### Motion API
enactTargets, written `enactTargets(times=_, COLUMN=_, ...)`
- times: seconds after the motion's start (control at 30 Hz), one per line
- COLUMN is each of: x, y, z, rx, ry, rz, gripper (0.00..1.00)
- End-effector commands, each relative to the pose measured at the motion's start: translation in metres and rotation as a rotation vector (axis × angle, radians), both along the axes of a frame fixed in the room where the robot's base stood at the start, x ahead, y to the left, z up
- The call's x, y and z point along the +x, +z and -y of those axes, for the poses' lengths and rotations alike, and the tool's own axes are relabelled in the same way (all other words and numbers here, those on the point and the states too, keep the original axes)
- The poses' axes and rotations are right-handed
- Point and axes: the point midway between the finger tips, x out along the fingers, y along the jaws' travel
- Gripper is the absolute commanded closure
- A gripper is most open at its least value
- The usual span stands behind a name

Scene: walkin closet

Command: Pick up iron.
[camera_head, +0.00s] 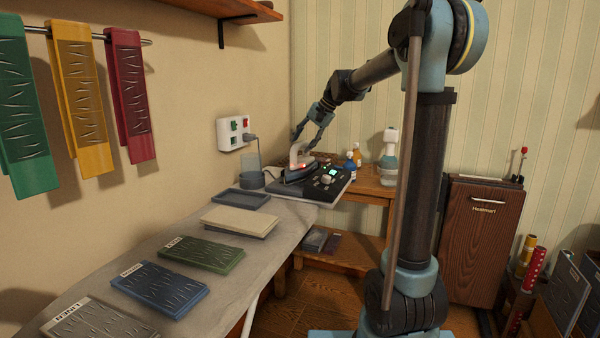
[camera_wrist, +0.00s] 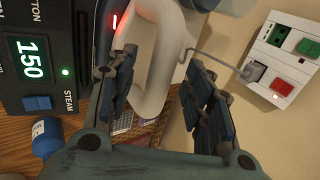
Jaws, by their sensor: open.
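The iron (camera_head: 298,171) has a dark body and a pale upright handle with a red light near it. It sits at the left of a black control station (camera_head: 325,187) with a green display. My gripper (camera_head: 307,143) is just above the handle, pointing down. In the wrist view the pale handle (camera_wrist: 158,75) shows between the two spread fingers of my gripper (camera_wrist: 160,72), with a gap visible on the right. Contact on the left side is hard to judge. The iron's lower body is partly hidden there.
A wall outlet (camera_head: 234,133) with a cord is left of the iron, above a clear cup (camera_head: 251,172). Bottles (camera_head: 353,158) and a spray bottle (camera_head: 389,160) stand behind the station. An ironing board (camera_head: 95,285) with fabric samples extends toward the front.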

Motion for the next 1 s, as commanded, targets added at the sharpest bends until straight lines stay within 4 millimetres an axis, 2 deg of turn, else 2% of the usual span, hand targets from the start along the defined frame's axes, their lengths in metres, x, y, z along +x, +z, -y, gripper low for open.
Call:
enactTargets(times=0.2, x=0.005, y=-0.022, z=-0.015, rx=0.0, ry=0.001, rz=0.001, gripper=0.53)
enactTargets(times=0.43, x=0.006, y=-0.024, z=-0.016, rx=0.0, ry=0.0, rz=0.0, gripper=0.53)
enactTargets(times=0.47, x=0.005, y=-0.024, z=-0.016, rx=0.0, ry=0.0, rz=0.0, gripper=0.58)
enactTargets(times=0.63, x=0.005, y=-0.024, z=-0.016, rx=0.0, ry=0.001, rz=0.001, gripper=0.96)
enactTargets(times=0.67, x=0.005, y=-0.024, z=-0.016, rx=0.0, ry=0.001, rz=0.001, gripper=1.0)
enactTargets(times=1.0, x=0.005, y=-0.023, z=-0.016, rx=0.0, ry=0.0, rz=0.0, gripper=1.0)
